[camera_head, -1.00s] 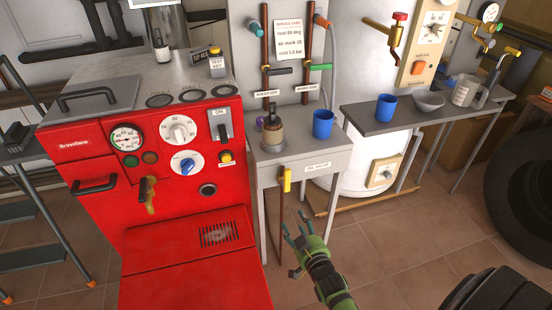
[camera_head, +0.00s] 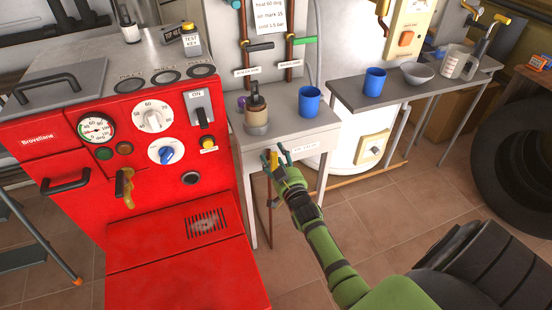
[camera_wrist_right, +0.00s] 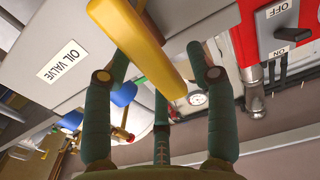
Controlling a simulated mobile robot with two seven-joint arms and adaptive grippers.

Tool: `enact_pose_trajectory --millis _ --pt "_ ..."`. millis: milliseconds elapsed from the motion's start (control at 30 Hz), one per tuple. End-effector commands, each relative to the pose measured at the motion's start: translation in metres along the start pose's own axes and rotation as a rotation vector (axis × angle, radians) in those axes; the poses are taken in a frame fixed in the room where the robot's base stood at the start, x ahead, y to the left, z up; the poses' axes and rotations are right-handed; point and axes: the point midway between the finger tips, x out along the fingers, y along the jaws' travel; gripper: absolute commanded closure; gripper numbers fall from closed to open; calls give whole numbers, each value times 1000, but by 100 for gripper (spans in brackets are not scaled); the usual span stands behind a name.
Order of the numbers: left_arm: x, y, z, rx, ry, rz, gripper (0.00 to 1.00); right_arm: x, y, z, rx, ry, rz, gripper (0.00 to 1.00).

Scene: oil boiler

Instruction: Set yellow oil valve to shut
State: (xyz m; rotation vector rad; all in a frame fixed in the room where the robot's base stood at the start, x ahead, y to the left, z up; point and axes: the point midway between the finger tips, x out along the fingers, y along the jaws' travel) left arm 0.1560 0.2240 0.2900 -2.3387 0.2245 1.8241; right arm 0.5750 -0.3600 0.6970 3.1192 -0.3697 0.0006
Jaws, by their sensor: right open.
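The yellow oil valve handle (camera_head: 274,158) hangs upright on a thin copper pipe at the front of the small grey table, partly hidden by my gripper. In the right wrist view the handle (camera_wrist_right: 137,45) is a long yellow bar running slantwise between the spread fingers. The "OIL VALVE" label (camera_wrist_right: 62,60) is left of it, and shows on the table's front in the head view (camera_head: 305,147). My green right gripper (camera_head: 278,160) is open around the handle; I cannot tell whether any finger touches it. My left gripper is out of view.
The red boiler (camera_head: 75,150) stands left of the valve. On the grey table (camera_head: 290,137) are a blue cup (camera_head: 309,101) and a brown pot-like item (camera_head: 256,115). A side shelf (camera_head: 390,97) holds another blue cup (camera_head: 374,82) and a bowl (camera_head: 417,73). Tyres are at right.

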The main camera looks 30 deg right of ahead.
Motion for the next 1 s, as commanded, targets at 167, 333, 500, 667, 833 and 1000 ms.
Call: enact_pose_trajectory --millis 167,333,500,667,833,1000 --pt "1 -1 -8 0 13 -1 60 0 0 0 0 0 0 43" --pt "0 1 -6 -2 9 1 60 0 0 0 0 0 0 100" --pt "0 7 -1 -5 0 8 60 0 0 0 1 0 0 100" --pt "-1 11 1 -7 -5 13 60 0 1 0 20 0 0 100" --pt "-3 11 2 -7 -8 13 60 0 5 0 84 0 0 100" --pt "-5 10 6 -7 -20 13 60 0 13 2 200 -1 -1 100"
